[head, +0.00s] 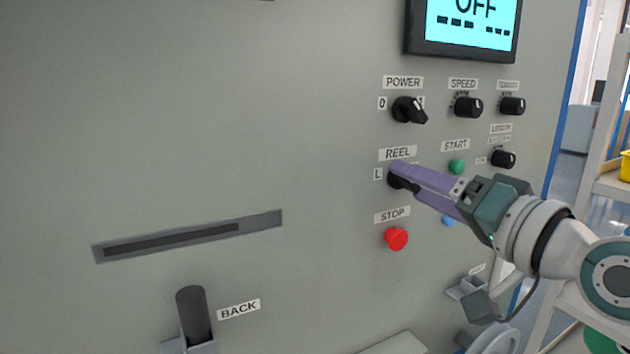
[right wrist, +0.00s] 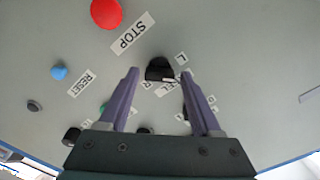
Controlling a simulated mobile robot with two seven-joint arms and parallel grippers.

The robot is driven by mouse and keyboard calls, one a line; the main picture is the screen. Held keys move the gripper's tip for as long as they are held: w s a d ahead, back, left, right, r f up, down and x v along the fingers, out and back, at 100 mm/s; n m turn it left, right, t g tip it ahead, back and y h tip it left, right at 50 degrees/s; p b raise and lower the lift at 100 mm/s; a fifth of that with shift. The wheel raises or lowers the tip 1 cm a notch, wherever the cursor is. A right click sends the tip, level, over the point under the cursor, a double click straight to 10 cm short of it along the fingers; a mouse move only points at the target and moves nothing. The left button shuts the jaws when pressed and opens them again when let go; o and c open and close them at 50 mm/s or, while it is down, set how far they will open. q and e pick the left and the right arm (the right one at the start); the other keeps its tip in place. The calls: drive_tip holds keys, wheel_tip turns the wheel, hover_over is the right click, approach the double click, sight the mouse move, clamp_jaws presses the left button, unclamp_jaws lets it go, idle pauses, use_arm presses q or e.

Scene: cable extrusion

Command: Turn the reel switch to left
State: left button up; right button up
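The reel switch (head: 394,182) is a black knob on the grey panel below the REEL label (head: 398,153), with an L mark at its left. My right gripper (head: 406,178) is in front of it, and its purple fingers hide part of the knob. In the right wrist view the knob (right wrist: 160,69) shows between the two spread fingertips (right wrist: 159,75), with a gap on each side. The gripper is open. Which way the knob points is hard to tell. My left gripper is not in view.
The power switch (head: 409,110) sits above and the red stop button (head: 396,239) below. The green start button (head: 457,167) and small knobs are to the right. A display (head: 464,30) reads OFF. A BACK lever (head: 193,315) stands at the lower left.

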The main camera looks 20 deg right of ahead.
drive_tip(key=shift+o, duration=0.7)
drive_tip(key=s+b, duration=0.1)
drive_tip(key=s, duration=0.9)
drive_tip(key=shift+d+b, duration=0.3)
drive_tip(key=shift+d, duration=0.1)
drive_tip(key=shift+w, duration=0.1)
